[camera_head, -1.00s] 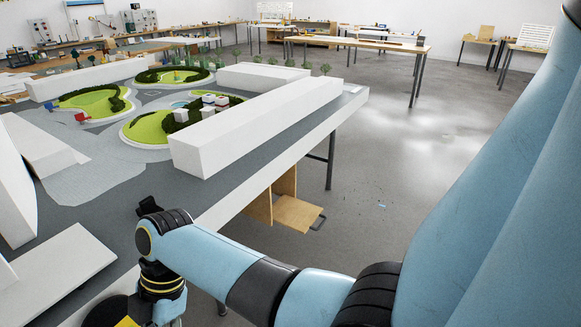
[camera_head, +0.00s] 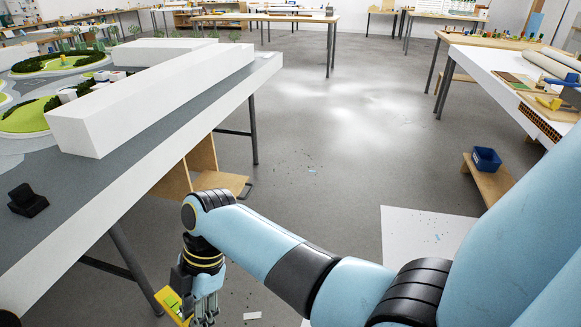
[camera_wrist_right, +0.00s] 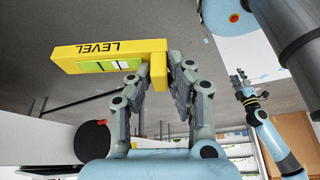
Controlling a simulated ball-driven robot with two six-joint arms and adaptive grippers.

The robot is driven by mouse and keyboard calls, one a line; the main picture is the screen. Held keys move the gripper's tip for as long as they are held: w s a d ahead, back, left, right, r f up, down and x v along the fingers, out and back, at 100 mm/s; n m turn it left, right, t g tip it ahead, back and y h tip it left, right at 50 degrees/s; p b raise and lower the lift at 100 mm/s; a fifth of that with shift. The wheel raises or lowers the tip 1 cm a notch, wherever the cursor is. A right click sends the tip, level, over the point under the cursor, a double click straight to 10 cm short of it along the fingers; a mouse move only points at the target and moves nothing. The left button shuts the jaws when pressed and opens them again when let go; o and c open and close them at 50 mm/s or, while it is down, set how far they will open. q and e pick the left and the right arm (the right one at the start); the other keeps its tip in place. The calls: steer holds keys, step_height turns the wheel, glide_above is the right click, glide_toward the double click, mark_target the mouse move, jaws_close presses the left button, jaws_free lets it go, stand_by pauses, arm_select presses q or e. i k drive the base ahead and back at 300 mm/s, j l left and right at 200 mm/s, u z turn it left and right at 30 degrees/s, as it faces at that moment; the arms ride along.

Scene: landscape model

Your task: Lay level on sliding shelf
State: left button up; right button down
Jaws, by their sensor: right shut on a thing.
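The yellow level (camera_wrist_right: 108,56), marked LEVEL and with a green vial window, is held near one end between the fingers of my right gripper (camera_wrist_right: 163,88). In the head view the level (camera_head: 172,302) hangs below my right wrist at the bottom, partly cut off, with my right gripper (camera_head: 204,312) beside it. The wooden sliding shelf (camera_head: 220,181) sticks out from under the model table, beyond my right wrist and apart from the level. Its bare top and a dark handle show. My left gripper (camera_wrist_right: 242,82) appears small in the right wrist view, its fingers apart and empty.
The model table (camera_head: 120,195) with a long white block (camera_head: 150,95) is at left. A small black object (camera_head: 27,200) lies on it. Its dark leg (camera_head: 135,265) stands near my right gripper. A low bench with a blue bin (camera_head: 486,160) is at right. Open floor lies between.

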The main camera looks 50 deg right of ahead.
mark_target(231, 188)
steer(key=i+j+z, duration=0.55)
steer(key=z, duration=0.15)
steer(key=i+j+z, duration=0.2)
steer(key=j+z, duration=0.15)
